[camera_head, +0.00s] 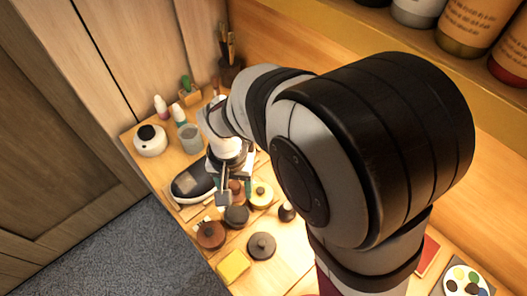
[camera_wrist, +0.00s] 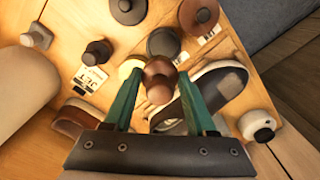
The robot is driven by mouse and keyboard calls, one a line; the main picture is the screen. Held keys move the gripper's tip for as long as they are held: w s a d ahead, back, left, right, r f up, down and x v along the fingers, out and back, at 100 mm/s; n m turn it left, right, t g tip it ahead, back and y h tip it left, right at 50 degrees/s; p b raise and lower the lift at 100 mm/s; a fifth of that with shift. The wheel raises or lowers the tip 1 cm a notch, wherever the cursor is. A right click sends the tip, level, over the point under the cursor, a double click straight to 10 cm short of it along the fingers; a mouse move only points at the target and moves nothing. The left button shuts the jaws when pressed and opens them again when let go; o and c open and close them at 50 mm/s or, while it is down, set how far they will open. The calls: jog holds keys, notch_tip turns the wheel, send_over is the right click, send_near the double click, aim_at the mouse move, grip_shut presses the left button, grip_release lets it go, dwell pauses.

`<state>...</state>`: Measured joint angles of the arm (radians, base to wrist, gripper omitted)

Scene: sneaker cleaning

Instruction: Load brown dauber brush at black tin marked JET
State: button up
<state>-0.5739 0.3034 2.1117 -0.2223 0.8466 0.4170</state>
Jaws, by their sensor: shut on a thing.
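My gripper (camera_wrist: 160,76) has two teal fingers shut on the brown dauber brush (camera_wrist: 159,92), which has a rounded brown knob and stands out between the fingertips. In the head view my gripper (camera_head: 237,178) is above the tins, beside the shoe. A dark round tin (camera_wrist: 163,42) lies just beyond the brush in the wrist view; it also shows in the head view (camera_head: 236,217). A white card reading JET (camera_wrist: 88,79) lies by a small black-knobbed piece (camera_wrist: 97,53). I cannot tell which tin that card marks. The brush's lower end is not clear.
A brown tin (camera_head: 211,235), a black tin (camera_head: 262,246) and a cream tin (camera_wrist: 130,67) stand close around. A dark shoe (camera_head: 192,183) lies left. A white jar (camera_head: 150,140), a grey cup (camera_head: 190,138) and a yellow block (camera_head: 233,265) stand around the tabletop.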

jog(key=shift+s+a+f+n, duration=0.1)
jog(key=shift+s+a+n, duration=0.25)
jog(key=shift+s, duration=0.2)
jog(key=shift+s+f, duration=0.1)
jog(key=shift+f, duration=2.85)
jog(key=shift+f, duration=0.55)
jog(key=shift+r, duration=3.55)
